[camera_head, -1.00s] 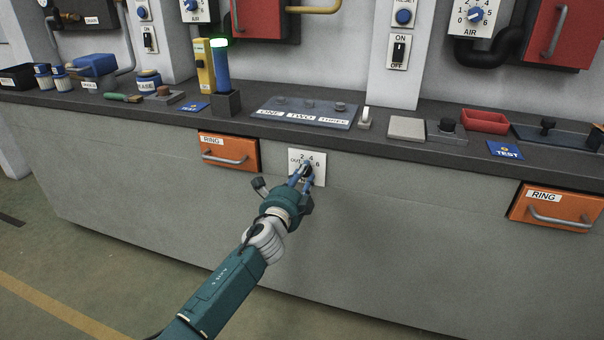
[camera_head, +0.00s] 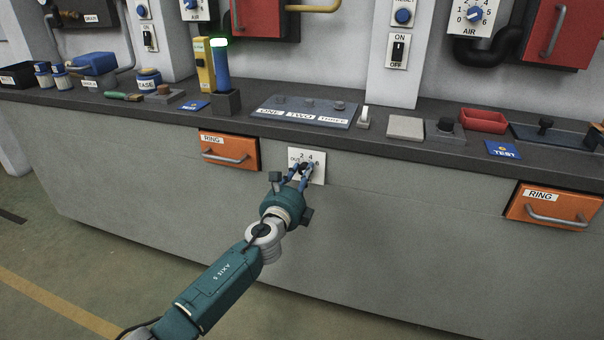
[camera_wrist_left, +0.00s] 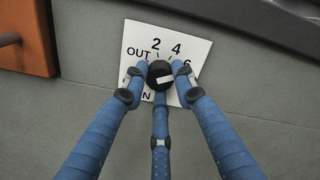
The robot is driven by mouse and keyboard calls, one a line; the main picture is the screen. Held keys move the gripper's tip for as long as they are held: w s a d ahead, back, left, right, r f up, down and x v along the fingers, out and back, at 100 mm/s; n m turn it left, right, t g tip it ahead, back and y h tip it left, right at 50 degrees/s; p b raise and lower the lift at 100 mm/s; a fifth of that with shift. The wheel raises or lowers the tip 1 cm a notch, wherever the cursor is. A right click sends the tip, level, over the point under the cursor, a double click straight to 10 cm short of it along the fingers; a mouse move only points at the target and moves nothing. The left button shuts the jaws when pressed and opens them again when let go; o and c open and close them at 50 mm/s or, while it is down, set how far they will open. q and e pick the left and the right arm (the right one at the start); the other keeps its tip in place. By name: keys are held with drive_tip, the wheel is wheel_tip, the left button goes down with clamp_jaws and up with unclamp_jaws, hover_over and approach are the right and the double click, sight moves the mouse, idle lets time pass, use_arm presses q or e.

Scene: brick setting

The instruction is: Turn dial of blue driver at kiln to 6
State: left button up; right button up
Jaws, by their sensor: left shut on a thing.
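A white plate (camera_head: 319,170) on the grey bench front carries a black dial (camera_wrist_left: 159,75). In the left wrist view the plate (camera_wrist_left: 198,49) reads OUT, 2, 4 and 6, with IN partly covered. The dial's white mark points right, roughly toward the 6 side; its exact setting is unclear. My left gripper (camera_head: 304,169) is shut on the dial, its blue fingers around it in the left wrist view (camera_wrist_left: 159,84). A blue cylinder (camera_head: 222,70) with a green lit top stands in a dark holder on the bench; I cannot tell whether it is the blue driver. My right gripper is not in view.
Orange RING drawers (camera_head: 229,152) and (camera_head: 553,206) flank the plate. The counter (camera_head: 400,149) above has an overhanging edge and holds a ONE-TWO-THREE panel (camera_head: 306,111) and a red tray (camera_head: 483,121). The bench front below is clear.

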use_arm(q)
drive_tip(key=shift+s+d+f, duration=0.25)
drive_tip(key=shift+d+f, duration=0.1)
drive_tip(key=shift+f, duration=0.05)
drive_tip(key=o, duration=1.2)
drive_tip(key=shift+c, duration=0.2)
drive_tip(key=shift+r, duration=0.1)
drive_tip(key=shift+w+a, duration=0.1)
drive_tip(key=shift+a+r, duration=0.1)
drive_tip(key=v, duration=1.2)
